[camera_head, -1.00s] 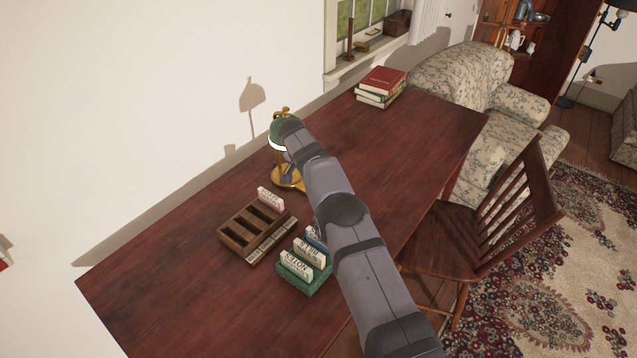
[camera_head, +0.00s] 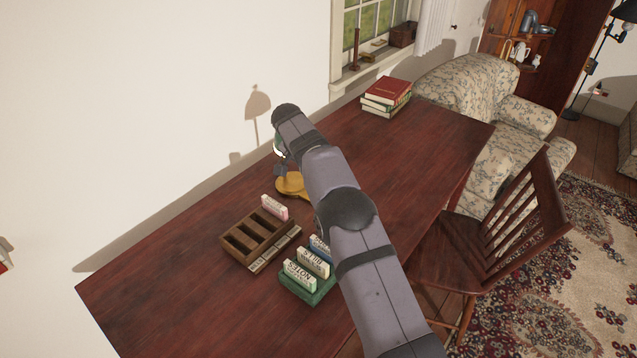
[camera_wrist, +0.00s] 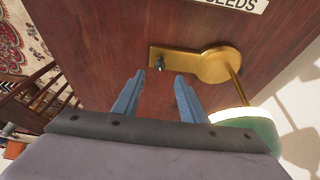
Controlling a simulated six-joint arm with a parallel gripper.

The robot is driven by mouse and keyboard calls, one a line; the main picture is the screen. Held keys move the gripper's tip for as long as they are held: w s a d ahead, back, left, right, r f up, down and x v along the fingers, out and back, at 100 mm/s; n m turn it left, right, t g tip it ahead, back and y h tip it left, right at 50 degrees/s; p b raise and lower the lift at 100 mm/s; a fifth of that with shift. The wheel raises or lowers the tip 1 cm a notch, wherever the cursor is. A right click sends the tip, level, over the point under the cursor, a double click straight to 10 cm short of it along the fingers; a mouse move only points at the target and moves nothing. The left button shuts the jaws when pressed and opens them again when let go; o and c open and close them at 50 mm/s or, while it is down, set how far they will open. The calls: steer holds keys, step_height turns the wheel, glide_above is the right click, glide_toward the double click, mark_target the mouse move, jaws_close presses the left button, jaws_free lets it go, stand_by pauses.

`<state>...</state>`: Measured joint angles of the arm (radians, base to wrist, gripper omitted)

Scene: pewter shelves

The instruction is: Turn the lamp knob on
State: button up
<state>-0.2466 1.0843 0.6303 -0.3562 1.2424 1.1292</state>
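The lamp has a keyhole-shaped brass base (camera_wrist: 215,66) lying on the dark red desk, a thin brass stem and a green shade (camera_wrist: 255,128) with a pale rim. Its small dark knob (camera_wrist: 160,63) stands on the narrow end of the base. My gripper (camera_wrist: 158,80) is open and empty, its two blue-grey fingers pointing at the desk with the knob in line between and just beyond their tips. I cannot tell whether the tips reach down beside it. In the head view my arm hides most of the lamp; part of the brass base (camera_head: 289,184) shows.
On the desk (camera_head: 190,275) a wooden divided box (camera_head: 240,246) and a green card holder (camera_head: 306,288) stand near the lamp. Stacked books (camera_head: 386,94) lie at the far end. A wall runs along the left, and a wooden chair (camera_head: 520,215) stands at the right.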

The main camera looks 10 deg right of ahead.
steer(key=w+d+n+t+p, duration=0.1)
steer(key=w+d+f+n+t+y+p, duration=0.1)
steer(key=w+n, duration=0.1)
steer(key=w+d+f+n+t+p, duration=0.1)
steer(key=w+d, duration=0.1)
steer(key=shift+w+d+f+t+y+p, duration=0.1)
steer(key=shift+w+f+t+y+p, duration=0.15)
steer(key=shift+t+y+p, duration=0.15)
steer(key=s+f+n+t+y, duration=0.1)
steer(key=s+n, duration=0.1)
steer(key=s+d+f+n+t+y, duration=0.1)
steer(key=f+n+t+y, duration=0.1)
steer(key=n, duration=0.1)
steer(key=shift+s+f, duration=0.25)
steer(key=shift+s, duration=0.1)
steer(key=s+n+t, duration=0.1)
steer(key=s, duration=0.1)
steer(key=s+n+t+y, duration=0.1)
steer(key=s, duration=0.2)
steer(key=s+n+t+b, duration=0.1)
steer(key=s, duration=0.1)
steer(key=shift+s+d+r+y, duration=0.2)
steer(key=shift+s+y, duration=0.1)
steer(key=shift+s, duration=0.1)
steer(key=shift+s+a+r, duration=0.1)
steer(key=shift+s+r, duration=0.05)
steer(key=shift+s, duration=0.1)
steer(key=shift+w, duration=0.1)
steer(key=shift+p+x, duration=0.7)
steer(key=shift+x, duration=2.9)
